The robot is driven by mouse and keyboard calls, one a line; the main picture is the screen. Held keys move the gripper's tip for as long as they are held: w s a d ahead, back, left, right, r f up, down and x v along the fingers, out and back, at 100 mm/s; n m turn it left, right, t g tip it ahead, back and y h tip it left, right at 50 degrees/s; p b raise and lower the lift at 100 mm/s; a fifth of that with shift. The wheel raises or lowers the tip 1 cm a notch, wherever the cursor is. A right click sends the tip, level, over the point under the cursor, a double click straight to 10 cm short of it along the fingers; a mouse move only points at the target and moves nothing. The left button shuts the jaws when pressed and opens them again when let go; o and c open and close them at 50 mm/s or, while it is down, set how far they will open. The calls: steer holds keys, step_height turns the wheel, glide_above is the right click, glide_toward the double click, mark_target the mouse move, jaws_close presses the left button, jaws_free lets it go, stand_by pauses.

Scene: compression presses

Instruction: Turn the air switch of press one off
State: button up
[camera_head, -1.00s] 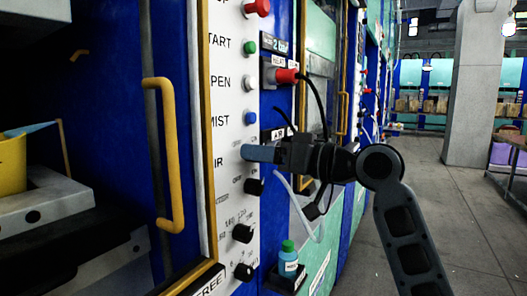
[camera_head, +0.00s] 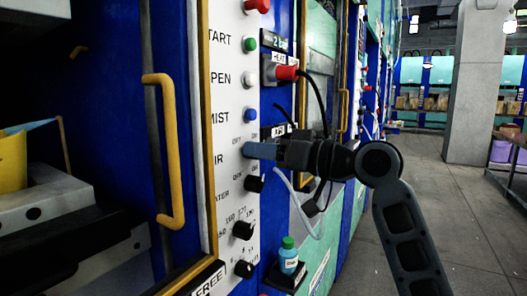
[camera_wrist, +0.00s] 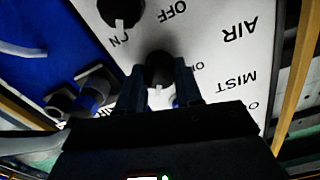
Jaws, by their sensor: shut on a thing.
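The white control panel of the press (camera_head: 225,100) stands in front of me, with the row label AIR partly cut to "IR" in the head view. My gripper (camera_head: 258,151) is at that row, its fingers against the panel. In the wrist view my gripper (camera_wrist: 160,80) is shut around a dark round knob (camera_wrist: 158,66), the air switch, below the AIR label in that picture. A small white mark shows at the knob's near edge. The fingers hide the knob in the head view, and its exact setting cannot be told.
The black water knob (camera_head: 254,184) sits just below my gripper, and the blue mist button (camera_head: 250,115) just above. A yellow door handle (camera_head: 165,150) is to the left. A black cable (camera_head: 318,100) and a small bottle (camera_head: 288,260) are close by. The aisle floor (camera_head: 450,220) is clear.

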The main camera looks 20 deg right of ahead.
steer(key=shift+f+b, duration=0.1)
steer(key=shift+b, duration=0.3)
steer(key=shift+a+n+b, duration=0.1)
steer(key=shift+n+b, duration=5.9)
steer(key=shift+b, duration=0.55)
steer(key=o, duration=1)
steer(key=shift+o, duration=0.2)
steer(key=shift+s, duration=0.15)
